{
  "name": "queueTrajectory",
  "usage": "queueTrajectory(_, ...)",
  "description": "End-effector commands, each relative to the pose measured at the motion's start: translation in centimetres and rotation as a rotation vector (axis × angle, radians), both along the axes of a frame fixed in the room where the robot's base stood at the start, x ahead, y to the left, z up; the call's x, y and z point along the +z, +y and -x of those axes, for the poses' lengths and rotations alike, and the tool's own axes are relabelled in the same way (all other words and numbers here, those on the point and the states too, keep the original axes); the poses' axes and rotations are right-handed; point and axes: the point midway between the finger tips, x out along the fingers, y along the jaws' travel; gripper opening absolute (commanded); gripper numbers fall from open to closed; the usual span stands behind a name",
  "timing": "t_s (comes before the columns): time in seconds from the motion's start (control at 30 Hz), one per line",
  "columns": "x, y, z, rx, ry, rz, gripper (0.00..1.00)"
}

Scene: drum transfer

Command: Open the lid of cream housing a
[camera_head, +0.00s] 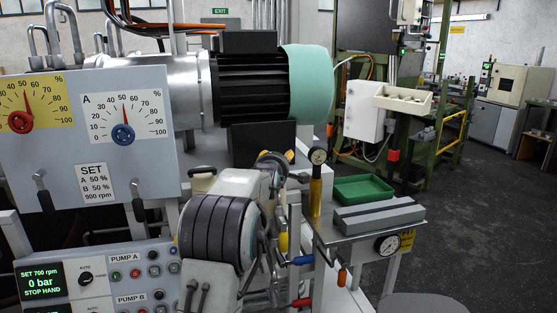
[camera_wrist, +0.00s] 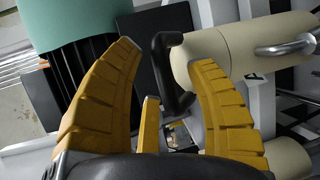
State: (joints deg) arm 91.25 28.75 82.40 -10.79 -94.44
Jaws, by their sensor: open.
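The cream housing (camera_wrist: 225,45) is a cream cylinder at the upper right of the wrist view, with a metal handle on its right part and a small label, partly cut off, that seems to read A. A black handle (camera_wrist: 158,62) stands at its left end; where the lid meets the body is hard to make out. My gripper (camera_wrist: 165,60) has yellow segmented fingers, spread open and empty, one on each side of the black handle. Whether they touch it is unclear. In the head view, my arm hides much of this area, and I cannot tell the housing there clearly.
A black finned motor with a teal end cap (camera_head: 307,85) sits above my arm; the cap also shows in the wrist view (camera_wrist: 75,25). A control panel (camera_head: 85,135) stands left. A shelf with a green tray (camera_head: 362,189) and gauges is at right. Open floor lies beyond.

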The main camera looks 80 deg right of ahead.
Motion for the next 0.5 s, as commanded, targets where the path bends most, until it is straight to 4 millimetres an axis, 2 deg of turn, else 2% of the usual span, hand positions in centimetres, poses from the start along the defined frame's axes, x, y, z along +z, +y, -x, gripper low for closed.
queueTrajectory(0.37,-0.06,-0.19,0.01,0.000,0.000,0.000,0.52)
queueTrajectory(0.5,-0.04,-0.19,0.00,0.000,0.000,0.000,0.39)
